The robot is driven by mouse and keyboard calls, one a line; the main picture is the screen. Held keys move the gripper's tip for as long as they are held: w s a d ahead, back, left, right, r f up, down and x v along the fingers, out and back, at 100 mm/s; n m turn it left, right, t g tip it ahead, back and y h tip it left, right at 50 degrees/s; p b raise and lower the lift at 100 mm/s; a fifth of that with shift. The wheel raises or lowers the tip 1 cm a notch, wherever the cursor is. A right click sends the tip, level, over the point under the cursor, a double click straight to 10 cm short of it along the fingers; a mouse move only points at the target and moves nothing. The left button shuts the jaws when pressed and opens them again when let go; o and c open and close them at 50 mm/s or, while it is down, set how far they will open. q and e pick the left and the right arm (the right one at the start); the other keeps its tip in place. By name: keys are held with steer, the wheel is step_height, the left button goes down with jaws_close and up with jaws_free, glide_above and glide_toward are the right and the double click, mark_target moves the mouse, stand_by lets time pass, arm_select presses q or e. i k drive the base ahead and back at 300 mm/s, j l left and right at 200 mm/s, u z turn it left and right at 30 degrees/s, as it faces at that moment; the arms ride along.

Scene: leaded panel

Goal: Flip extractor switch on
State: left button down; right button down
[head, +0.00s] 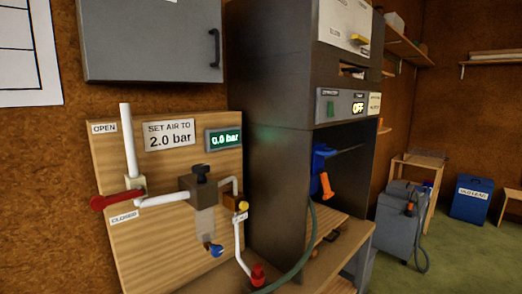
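The extractor switch (330,109) is a small green rocker on the left of a grey control panel (346,119) on the dark cabinet. The tiny label above it appears to read EXTRACTOR. A lit display (358,107) right of the switch reads OFF. The rocker's exact tilt is too small to tell. Neither my left nor my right gripper is in view.
A wooden board (112,253) at left carries a red-handled valve (112,200), white pipes and a gauge reading 0.0 bar (224,139). A grey wall cupboard (150,40) hangs above.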

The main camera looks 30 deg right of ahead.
mark_target(331, 112)
steer(key=z, duration=1.55)
steer(key=i+l, duration=0.1)
steer(key=l+z, duration=0.05)
